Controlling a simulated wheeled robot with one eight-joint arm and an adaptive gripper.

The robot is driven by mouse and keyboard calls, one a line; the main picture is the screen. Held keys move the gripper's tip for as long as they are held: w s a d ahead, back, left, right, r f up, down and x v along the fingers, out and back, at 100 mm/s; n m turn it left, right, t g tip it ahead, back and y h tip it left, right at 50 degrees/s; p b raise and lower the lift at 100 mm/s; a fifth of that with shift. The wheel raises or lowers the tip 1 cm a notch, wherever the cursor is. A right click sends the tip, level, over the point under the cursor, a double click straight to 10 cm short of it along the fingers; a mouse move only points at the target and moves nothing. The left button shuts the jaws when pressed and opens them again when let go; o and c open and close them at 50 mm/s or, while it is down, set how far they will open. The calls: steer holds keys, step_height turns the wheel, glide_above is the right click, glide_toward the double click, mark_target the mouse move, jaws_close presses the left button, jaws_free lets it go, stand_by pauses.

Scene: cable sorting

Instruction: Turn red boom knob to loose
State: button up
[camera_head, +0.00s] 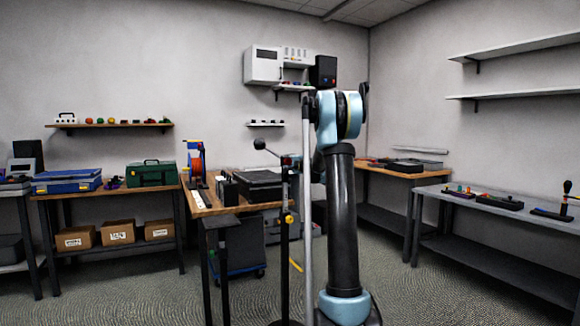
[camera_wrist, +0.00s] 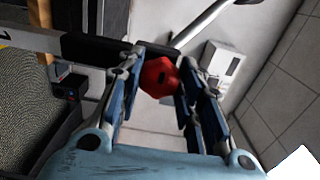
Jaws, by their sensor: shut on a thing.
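The red boom knob (camera_wrist: 158,77) is a faceted red knob with a dark slot-like mark on its face. In the wrist view it sits between the two fingers of my gripper (camera_wrist: 159,64), which is shut on it. A dark boom or clamp part (camera_wrist: 95,48) runs behind the knob there. In the head view, a dark stand (camera_head: 285,245) with a yellow knob (camera_head: 289,218) stands left of my arm, and a short boom with a black ball end (camera_head: 260,144) reaches left from its top. My gripper and the red knob are not clear in the head view, largely behind my arm.
A wooden workbench (camera_head: 205,208) with a black case (camera_head: 262,183) is behind the stand. A grey bench (camera_head: 470,205) with several small devices stands at the right. A wall cabinet (camera_head: 263,65) hangs behind. Floor is open at the front left.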

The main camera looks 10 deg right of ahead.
stand_by(0.4)
steer(key=o, duration=1.1)
steer(key=shift+c, duration=0.2)
steer(key=v, duration=1.2)
